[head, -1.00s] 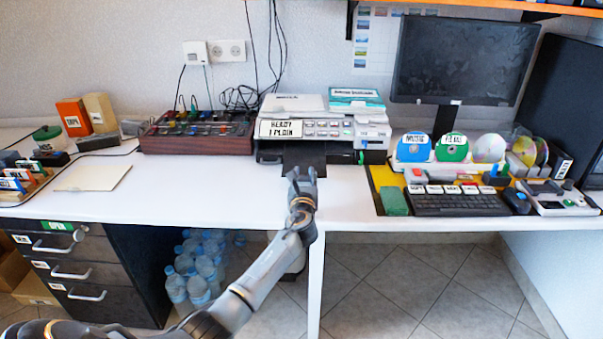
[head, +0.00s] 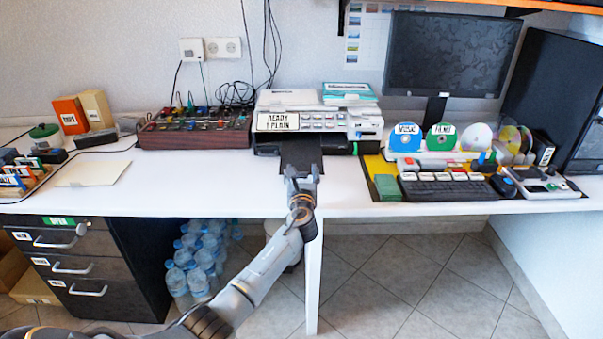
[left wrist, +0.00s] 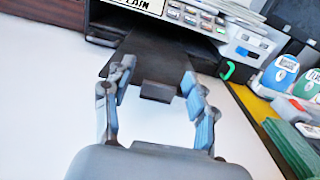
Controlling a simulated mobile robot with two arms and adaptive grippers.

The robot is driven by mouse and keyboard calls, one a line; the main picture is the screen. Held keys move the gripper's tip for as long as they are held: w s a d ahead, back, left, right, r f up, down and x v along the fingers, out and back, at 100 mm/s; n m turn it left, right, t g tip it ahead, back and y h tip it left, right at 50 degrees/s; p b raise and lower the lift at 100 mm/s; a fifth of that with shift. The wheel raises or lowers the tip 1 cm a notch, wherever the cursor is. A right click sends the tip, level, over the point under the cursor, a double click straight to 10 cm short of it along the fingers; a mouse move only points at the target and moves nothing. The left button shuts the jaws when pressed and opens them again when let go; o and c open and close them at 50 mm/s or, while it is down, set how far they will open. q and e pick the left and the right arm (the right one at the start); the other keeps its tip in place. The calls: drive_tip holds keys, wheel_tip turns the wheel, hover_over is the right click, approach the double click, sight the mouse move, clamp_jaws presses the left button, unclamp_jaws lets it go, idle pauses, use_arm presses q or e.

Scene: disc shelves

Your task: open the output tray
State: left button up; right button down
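The printer (head: 318,122) stands at the back middle of the white desk, with a label reading "READY 1 PLAIN". Its dark output tray (head: 300,150) sticks out of the front toward me; it also shows in the left wrist view (left wrist: 152,62), with a small dark tab (left wrist: 158,92) at its front end. My left gripper (head: 303,170) is at the tray's front end. In the left wrist view the gripper (left wrist: 158,88) is open, one finger on each side of the tab, with gaps between. My right gripper is not in view.
A box with a wooden front and several knobs (head: 195,140) stands left of the printer. On the right are a green block (head: 386,187), a keyboard (head: 447,190) and several discs. A beige sheet (head: 93,173) lies at left. The desk beside the tray is clear.

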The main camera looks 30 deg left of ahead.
use_arm(q)
drive_tip(key=shift+s+d, duration=0.25)
drive_tip(key=shift+s, duration=0.2)
drive_tip(key=v, duration=1.1)
